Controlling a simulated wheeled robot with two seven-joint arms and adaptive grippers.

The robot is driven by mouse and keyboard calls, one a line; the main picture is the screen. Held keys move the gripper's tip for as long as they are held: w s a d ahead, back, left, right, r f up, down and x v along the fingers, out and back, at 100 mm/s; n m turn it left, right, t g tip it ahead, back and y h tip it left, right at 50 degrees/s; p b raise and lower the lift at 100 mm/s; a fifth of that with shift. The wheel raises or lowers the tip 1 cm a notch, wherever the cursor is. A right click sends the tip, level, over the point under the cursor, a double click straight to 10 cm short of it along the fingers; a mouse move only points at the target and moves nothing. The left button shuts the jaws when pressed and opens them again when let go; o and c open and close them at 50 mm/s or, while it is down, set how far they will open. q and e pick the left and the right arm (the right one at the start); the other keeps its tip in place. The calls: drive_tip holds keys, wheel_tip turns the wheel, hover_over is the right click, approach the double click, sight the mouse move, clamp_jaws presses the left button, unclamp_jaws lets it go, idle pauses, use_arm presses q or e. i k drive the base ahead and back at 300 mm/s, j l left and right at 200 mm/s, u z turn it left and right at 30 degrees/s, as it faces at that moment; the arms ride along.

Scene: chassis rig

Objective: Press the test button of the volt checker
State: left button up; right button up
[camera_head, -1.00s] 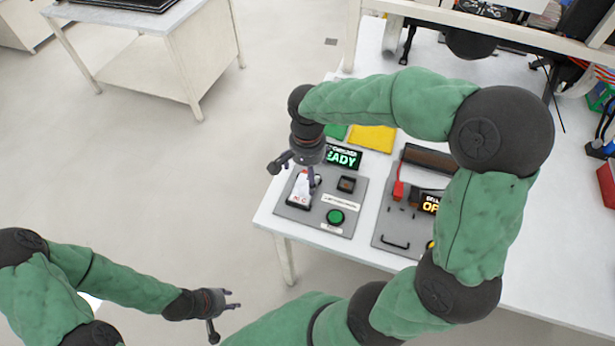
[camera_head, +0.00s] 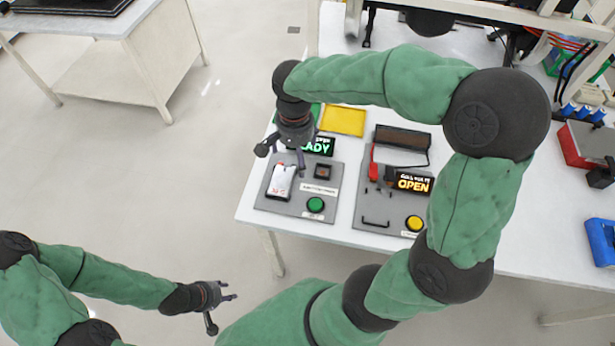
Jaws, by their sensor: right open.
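The volt checker is a grey panel (camera_head: 376,205) on the right, with a lit display (camera_head: 413,182) that reads OPEN, a yellow button (camera_head: 414,223), a black handle and red and black leads. To its left is another grey panel (camera_head: 282,209) with a green button (camera_head: 315,204), a partly hidden display and a white object (camera_head: 281,181) lying in a holder. My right gripper (camera_head: 283,158) is open and empty above that left panel, near the white object's far end. My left gripper (camera_head: 224,312) is open and empty, over the floor off the table's front.
A yellow tray (camera_head: 343,121) lies behind the panels. My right arm arches over the table's middle. A red box (camera_head: 585,146) and a blue bin (camera_head: 602,241) are at the right. The white table's (camera_head: 335,232) front strip is clear.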

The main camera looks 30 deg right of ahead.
sight(315, 205)
drive_tip(key=z, duration=1.1)
